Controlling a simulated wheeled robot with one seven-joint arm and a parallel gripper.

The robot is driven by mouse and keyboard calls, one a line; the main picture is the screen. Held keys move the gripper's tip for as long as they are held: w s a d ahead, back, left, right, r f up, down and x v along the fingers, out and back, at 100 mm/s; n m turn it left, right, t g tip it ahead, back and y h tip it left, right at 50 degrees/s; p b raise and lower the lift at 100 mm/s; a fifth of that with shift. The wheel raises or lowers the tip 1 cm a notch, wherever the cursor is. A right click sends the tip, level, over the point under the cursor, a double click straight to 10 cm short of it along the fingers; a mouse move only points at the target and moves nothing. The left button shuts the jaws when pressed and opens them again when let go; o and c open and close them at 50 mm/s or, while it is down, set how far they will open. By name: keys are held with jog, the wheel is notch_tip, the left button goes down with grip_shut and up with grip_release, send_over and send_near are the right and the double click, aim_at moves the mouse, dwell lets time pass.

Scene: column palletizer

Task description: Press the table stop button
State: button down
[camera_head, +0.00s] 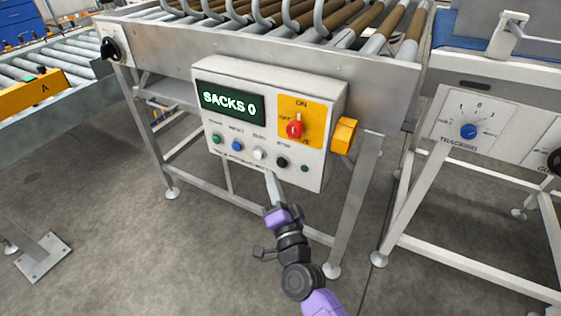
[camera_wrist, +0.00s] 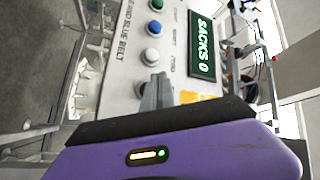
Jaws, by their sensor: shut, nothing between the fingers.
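The control panel (camera_head: 270,120) is a light grey box on the front of the roller table. Its lower row holds a green button (camera_head: 216,138), a blue button (camera_head: 236,146), a white button (camera_head: 258,154) and a black button (camera_head: 282,162); the small label above the black one seems to read STOP. My gripper (camera_head: 269,175) is shut and empty, its tip just below the row between the white and black buttons. I cannot tell whether the tip touches the panel.
A display (camera_head: 230,103) reads SACKS 0. A red rotary switch (camera_head: 295,129) sits on a yellow plate, and a yellow block (camera_head: 344,135) juts from the panel's right side. Another panel with a blue TRACKING knob (camera_head: 468,131) stands at right.

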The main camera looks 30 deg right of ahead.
jog(key=shift+s+a+p, duration=0.7)
jog(key=shift+s+a, duration=0.25)
jog(key=shift+a, duration=0.3)
jog(key=shift+a, duration=0.1)
jog(key=s+d+r+n+g+y, duration=0.2)
jog(key=s+n, duration=0.5)
jog(key=s, duration=1.4)
jog(key=s+a+r+n+g+y, duration=0.2)
jog(key=s+n, duration=0.5)
jog(key=s, duration=1.4)
notch_tip(320, 180, up, 13)
jog(key=d+g+p, duration=0.1)
jog(key=p, duration=1.3)
jog(key=shift+w+d, duration=0.15)
jog(key=shift+w, duration=0.05)
